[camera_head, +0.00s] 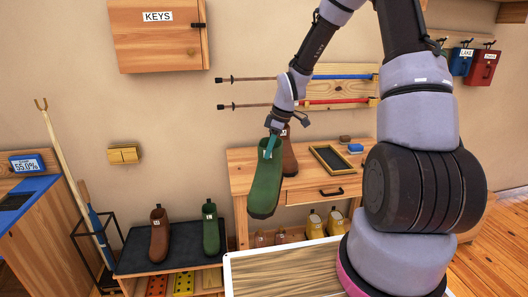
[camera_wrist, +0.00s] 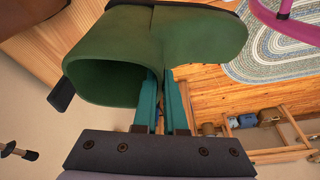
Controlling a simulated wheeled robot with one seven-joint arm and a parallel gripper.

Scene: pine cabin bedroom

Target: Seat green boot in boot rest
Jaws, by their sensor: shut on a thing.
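A green boot (camera_head: 264,190) hangs in my gripper (camera_head: 269,148), toe down and tilted, in front of a wooden desk in the head view. In the wrist view the teal fingers of my gripper (camera_wrist: 165,95) are shut on the rim of the green boot (camera_wrist: 200,40), and its open top faces the camera at the left. A second green boot (camera_head: 210,230) and a brown boot (camera_head: 159,236) stand upright on a low dark-topped bench (camera_head: 185,252). Another brown boot (camera_head: 290,158) is partly hidden behind the held boot. I cannot tell which thing is the boot rest.
The wooden desk (camera_head: 322,192) carries a dark framed board (camera_head: 331,158). Yellow boots (camera_head: 325,222) stand beneath it. A pale-rimmed tray (camera_head: 232,275) lies in front. A rack with poles (camera_head: 88,235) stands left of the bench. Rods (camera_head: 340,77) project from the wall.

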